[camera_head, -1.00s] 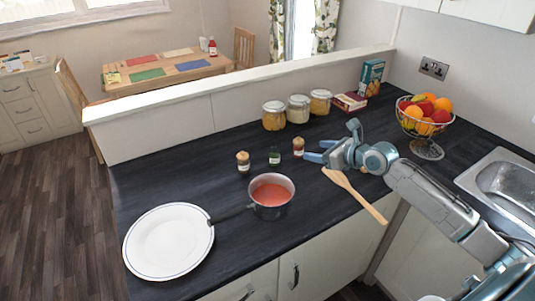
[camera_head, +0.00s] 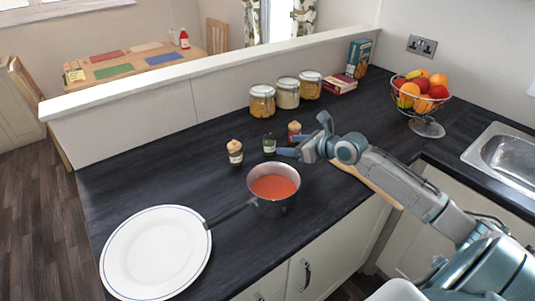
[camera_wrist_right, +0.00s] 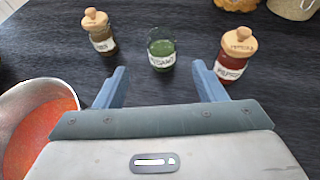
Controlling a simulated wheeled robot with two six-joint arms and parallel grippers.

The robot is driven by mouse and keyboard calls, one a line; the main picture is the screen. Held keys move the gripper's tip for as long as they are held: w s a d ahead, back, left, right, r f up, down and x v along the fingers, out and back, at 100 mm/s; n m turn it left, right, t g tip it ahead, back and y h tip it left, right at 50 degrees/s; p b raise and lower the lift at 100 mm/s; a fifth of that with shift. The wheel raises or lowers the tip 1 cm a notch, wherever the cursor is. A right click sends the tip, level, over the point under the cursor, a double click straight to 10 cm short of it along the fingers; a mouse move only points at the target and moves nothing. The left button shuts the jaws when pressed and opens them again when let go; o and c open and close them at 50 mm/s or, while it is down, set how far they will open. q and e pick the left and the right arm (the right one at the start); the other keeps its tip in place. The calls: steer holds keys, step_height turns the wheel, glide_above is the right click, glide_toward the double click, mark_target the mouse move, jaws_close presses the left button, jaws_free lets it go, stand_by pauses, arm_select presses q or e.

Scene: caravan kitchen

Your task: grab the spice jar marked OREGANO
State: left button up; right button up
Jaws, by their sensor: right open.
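The middle spice jar (camera_head: 269,143) is green, with no wooden lid visible. Its label in the wrist view (camera_wrist_right: 161,50) is hard to read but looks like OREGANO. A brown jar with a wooden lid (camera_wrist_right: 101,35) stands to its left. A red jar with a wooden lid (camera_wrist_right: 233,60), its label resembling PAPRIKA, stands to its right. My right gripper (camera_head: 303,137) is open and empty. In the wrist view its fingers (camera_wrist_right: 160,72) point at the green jar, which stands just beyond and between the tips. My left gripper is not in view.
A saucepan of red soup (camera_head: 274,187) stands close in front of the jars. A white plate (camera_head: 155,252) is at the left. Storage jars (camera_head: 288,95) stand behind, near the low wall. A fruit basket (camera_head: 424,112) is at right.

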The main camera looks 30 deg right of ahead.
mark_target(274, 146)
steer(key=x, duration=0.5)
steer(key=shift+s+f, duration=0.1)
steer(key=shift+f, duration=0.1)
steer(key=shift+d+f+p+x, duration=0.1)
steer(key=shift+p+x, duration=0.2)
steer(key=shift+x, duration=1.25)
steer(key=shift+d+f+p+x, duration=0.1)
steer(key=shift+p+x, duration=0.15)
steer(key=shift+x, duration=1.25)
steer(key=shift+s, duration=0.1)
steer(key=c, duration=1.1)
